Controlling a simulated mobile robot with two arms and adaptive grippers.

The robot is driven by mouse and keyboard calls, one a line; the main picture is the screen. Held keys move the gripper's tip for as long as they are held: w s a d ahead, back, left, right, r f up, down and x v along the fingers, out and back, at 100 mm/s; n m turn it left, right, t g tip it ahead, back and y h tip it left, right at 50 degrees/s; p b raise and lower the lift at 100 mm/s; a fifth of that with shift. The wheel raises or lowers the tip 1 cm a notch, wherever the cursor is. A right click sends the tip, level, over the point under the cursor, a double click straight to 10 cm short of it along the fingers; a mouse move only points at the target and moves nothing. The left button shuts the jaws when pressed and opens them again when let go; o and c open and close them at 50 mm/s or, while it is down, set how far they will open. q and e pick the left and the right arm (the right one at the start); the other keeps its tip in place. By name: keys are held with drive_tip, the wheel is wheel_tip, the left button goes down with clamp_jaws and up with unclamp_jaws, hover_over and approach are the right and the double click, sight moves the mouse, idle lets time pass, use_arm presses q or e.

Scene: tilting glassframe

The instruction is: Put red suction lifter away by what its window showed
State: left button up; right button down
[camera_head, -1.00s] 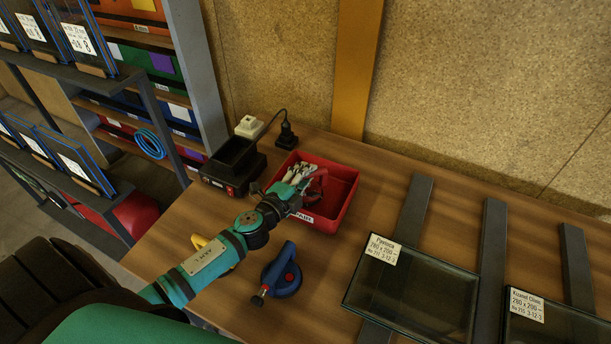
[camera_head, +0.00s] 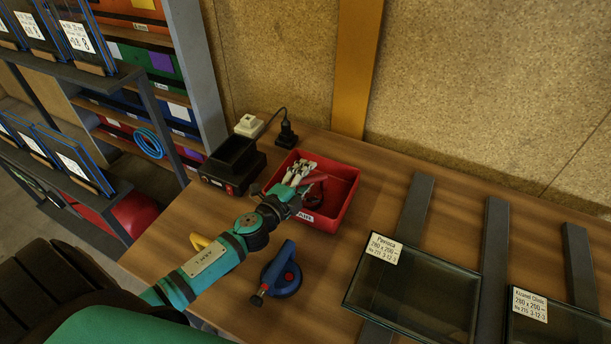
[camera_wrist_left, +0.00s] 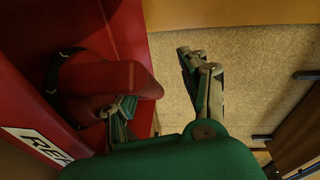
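The red suction lifter (camera_head: 314,190) is in the red bin (camera_head: 345,190) on the workbench; its handle and dark ring (camera_wrist_left: 58,75) show in the left wrist view. My left gripper (camera_head: 300,172) is over the bin. In the wrist view its fingers (camera_wrist_left: 160,90) are spread apart, with one against or very near the red handle (camera_wrist_left: 110,82) and the other clear of it. The lifter's window cannot be seen. My right gripper is not in view.
A blue lifter (camera_head: 282,272) stands in front of the bin. A yellow object (camera_head: 200,242) is partly hidden by my arm. A black device (camera_head: 232,167) and a plug (camera_head: 286,134) are behind left. Framed glass panes (camera_head: 415,295) lie on grey rails at right.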

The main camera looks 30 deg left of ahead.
use_arm(q)
drive_tip(key=shift+r, duration=0.2)
drive_tip(key=shift+w+r+p, duration=0.1)
drive_tip(key=shift+r+p, duration=0.25)
drive_tip(key=shift+p, duration=0.05)
drive_tip(key=shift+r+p, duration=0.5)
drive_tip(key=shift+r, duration=0.05)
drive_tip(key=shift+s+f+b, duration=0.45)
drive_tip(key=shift+s, duration=0.35)
drive_tip(key=s+r+b, duration=0.1)
drive_tip(key=s+b, duration=0.1)
drive_tip(key=s, duration=0.8)
drive_tip(key=shift+s+a+r, duration=0.2)
drive_tip(key=shift+s+a, duration=0.05)
drive_tip(key=shift+a, duration=0.1)
